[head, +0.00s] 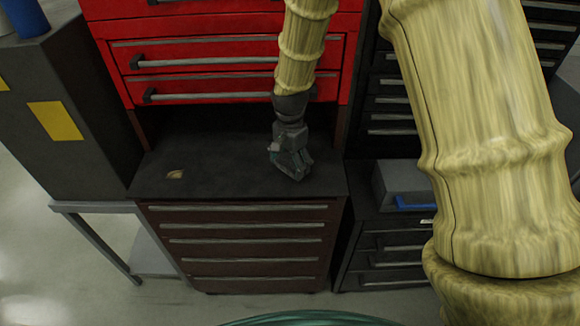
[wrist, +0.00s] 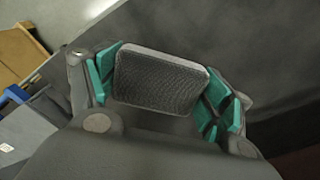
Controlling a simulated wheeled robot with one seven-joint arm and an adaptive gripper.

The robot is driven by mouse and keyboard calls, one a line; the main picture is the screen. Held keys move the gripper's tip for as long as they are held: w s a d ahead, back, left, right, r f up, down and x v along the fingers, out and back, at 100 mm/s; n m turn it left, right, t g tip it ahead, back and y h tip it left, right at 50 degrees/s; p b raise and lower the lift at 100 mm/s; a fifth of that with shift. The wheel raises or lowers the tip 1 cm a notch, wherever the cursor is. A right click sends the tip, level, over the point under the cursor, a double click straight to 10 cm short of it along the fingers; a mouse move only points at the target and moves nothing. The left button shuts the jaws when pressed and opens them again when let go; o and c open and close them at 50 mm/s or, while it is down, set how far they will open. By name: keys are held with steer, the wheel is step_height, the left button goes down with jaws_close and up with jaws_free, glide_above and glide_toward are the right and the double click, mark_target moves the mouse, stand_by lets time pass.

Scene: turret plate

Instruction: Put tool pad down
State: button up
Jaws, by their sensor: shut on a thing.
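In the wrist view a grey, textured, rounded rectangular tool pad (wrist: 160,82) sits between the teal-padded fingers of my gripper (wrist: 165,88). The fingers are shut on its two ends. In the head view my gripper (head: 291,168) is low over the dark top of the brown chest (head: 220,178), right of its middle. The pad cannot be made out clearly there. I cannot tell whether the pad touches the surface.
A small tan piece (head: 175,174) lies on the left of the dark top. Red drawers (head: 220,65) rise behind it. A grey box with a blue part (head: 403,188) stands at the right. A dark cabinet (head: 65,110) stands at the left. The top's middle is clear.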

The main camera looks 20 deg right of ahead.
mark_target(290, 161)
steer(key=shift+f+p, duration=0.5)
steer(key=shift+f, duration=0.8)
steer(key=shift+f, duration=0.1)
steer(key=o, duration=1)
steer(key=shift+c, duration=0.2)
steer(key=shift+r, duration=0.2)
steer(key=shift+r+b, duration=1.9)
steer(key=shift+r, duration=4.05)
